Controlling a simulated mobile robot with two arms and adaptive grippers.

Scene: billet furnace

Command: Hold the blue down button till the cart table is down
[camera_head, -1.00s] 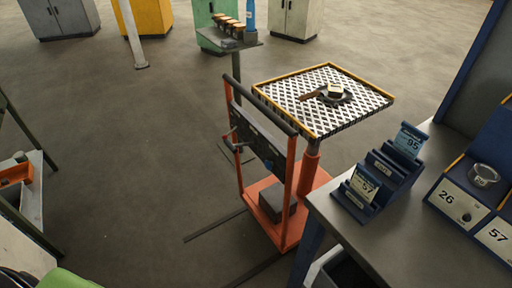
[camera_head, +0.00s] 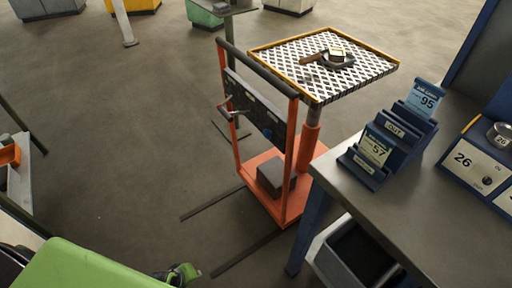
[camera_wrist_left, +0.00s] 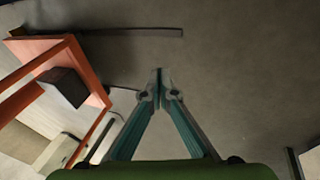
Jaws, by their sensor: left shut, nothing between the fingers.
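The cart's mesh table (camera_head: 290,65) has a yellow rim and stands raised on an orange column (camera_head: 309,138) above the orange cart base (camera_head: 262,200). The dark control panel (camera_head: 255,112) hangs in the cart's orange frame, below the dark push handle. It shows at a slant, and I cannot make out the blue down button for sure. My left gripper (camera_head: 185,273) is low at the bottom of the head view, in front of the cart and apart from it. In the left wrist view its fingertips (camera_wrist_left: 161,78) meet over bare floor, empty. My right gripper is not in view.
A dark hexagonal piece (camera_head: 338,58) lies on the mesh table. A grey workbench (camera_head: 400,215) with blue card holders (camera_head: 385,140) stands close on the cart's right, with a grey bin (camera_head: 355,255) under it. Floor rails (camera_head: 212,202) lie before the cart.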

